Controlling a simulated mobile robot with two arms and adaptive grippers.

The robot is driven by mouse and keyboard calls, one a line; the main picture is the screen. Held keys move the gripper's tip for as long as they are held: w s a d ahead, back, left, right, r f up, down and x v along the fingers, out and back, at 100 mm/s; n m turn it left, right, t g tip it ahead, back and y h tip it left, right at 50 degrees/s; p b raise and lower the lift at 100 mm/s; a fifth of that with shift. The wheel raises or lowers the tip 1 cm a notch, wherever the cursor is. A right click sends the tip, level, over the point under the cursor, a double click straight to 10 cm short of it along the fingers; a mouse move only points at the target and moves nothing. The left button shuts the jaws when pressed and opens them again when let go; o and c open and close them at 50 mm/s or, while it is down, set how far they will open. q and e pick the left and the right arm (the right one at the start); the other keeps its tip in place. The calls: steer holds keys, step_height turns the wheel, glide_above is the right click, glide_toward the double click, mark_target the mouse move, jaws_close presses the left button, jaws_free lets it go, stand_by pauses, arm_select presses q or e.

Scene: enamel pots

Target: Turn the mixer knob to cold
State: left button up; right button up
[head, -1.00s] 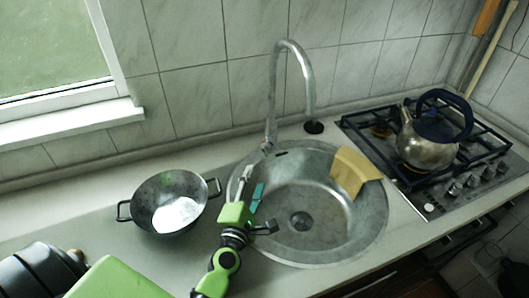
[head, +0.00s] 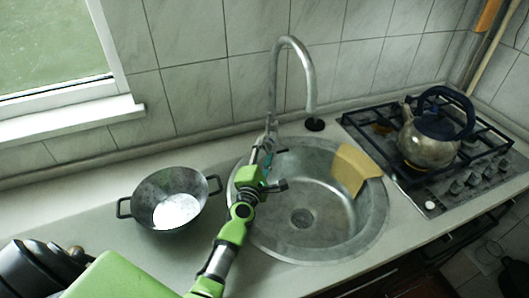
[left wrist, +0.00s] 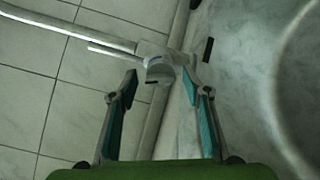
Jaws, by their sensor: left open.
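The mixer tap's tall curved metal spout (head: 310,75) rises behind the round steel sink (head: 382,215). In the left wrist view, the rounded metal tap body (left wrist: 158,68) shows close up, with the spout (left wrist: 70,22) and a thin pale lever-like bar (left wrist: 108,50) running to the upper left. My left gripper (head: 267,148) is at the tap's base in the head view. In the left wrist view my left gripper (left wrist: 162,80) is open, its fingertips on either side of the tap body. Contact cannot be told. My right gripper is not in view.
A dark two-handled pan (head: 150,200) stands on the counter left of the sink. A yellow-brown board-like piece (head: 352,168) leans at the sink's right side. A kettle (head: 425,148) stands on the gas hob (head: 470,185). The tiled wall is close behind the tap.

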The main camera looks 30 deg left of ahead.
arm_select(q)
steer(key=c, duration=1.1)
steer(key=shift+m, duration=0.4)
steer(key=m+p, duration=0.2)
steer(key=m, duration=0.3)
steer(key=shift+m, duration=0.3)
steer(key=m+p, duration=0.1)
steer(key=m, duration=0.3)
steer(key=shift+p, duration=0.4)
steer(key=shift+m+p, duration=0.3)
steer(key=shift+m, duration=0.7)
steer(key=o, duration=1.1)
